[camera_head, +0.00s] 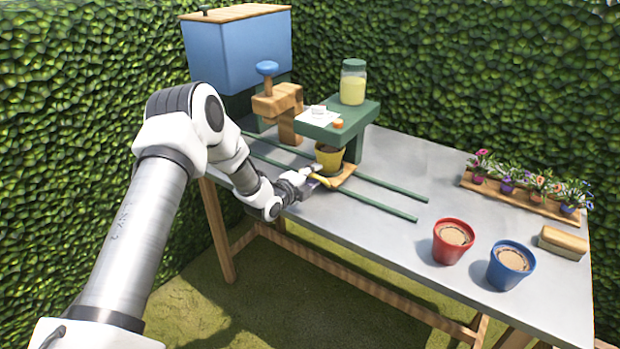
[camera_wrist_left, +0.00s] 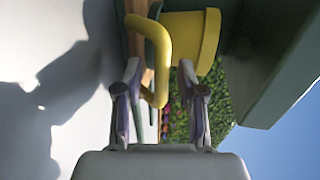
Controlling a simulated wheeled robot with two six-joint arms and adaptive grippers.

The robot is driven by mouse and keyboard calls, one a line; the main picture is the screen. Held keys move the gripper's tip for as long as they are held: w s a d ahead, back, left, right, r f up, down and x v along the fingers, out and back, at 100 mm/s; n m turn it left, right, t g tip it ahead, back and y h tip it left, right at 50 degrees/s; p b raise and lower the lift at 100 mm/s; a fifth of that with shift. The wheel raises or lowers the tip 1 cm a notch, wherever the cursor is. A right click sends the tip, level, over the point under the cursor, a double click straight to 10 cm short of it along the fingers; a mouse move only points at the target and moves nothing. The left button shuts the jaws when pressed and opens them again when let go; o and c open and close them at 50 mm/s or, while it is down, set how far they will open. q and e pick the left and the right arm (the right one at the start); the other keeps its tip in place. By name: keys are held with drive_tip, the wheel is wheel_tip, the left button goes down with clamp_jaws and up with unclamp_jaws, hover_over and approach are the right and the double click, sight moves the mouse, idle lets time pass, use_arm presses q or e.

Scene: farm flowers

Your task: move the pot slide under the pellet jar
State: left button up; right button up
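The pot slide (camera_head: 347,172) is a small wooden board on the green rails, with a yellow loop handle (camera_wrist_left: 160,50) at its near end. A yellow pot (camera_head: 328,158) stands upright on it, by the green stand's front edge; it also shows in the left wrist view (camera_wrist_left: 207,40). The pellet jar (camera_head: 353,84), glass with pale yellow contents and a green lid, stands on top of the green stand. My left gripper (camera_head: 316,176) is at the handle. In the left wrist view its fingers (camera_wrist_left: 160,85) are apart, with the handle between them. My right gripper is out of view.
The green stand (camera_head: 359,115) overhangs the rails (camera_head: 392,188) and also bears a paper and an orange-topped item. A wooden block with a blue knob (camera_head: 267,68) and a blue tank (camera_head: 240,55) are left. Red (camera_head: 453,241) and blue pots (camera_head: 511,265) stand right; flowers sit behind them.

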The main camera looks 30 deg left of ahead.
use_arm(q)
drive_tip(key=v, duration=1.1)
drive_tip(key=shift+s, duration=0.4)
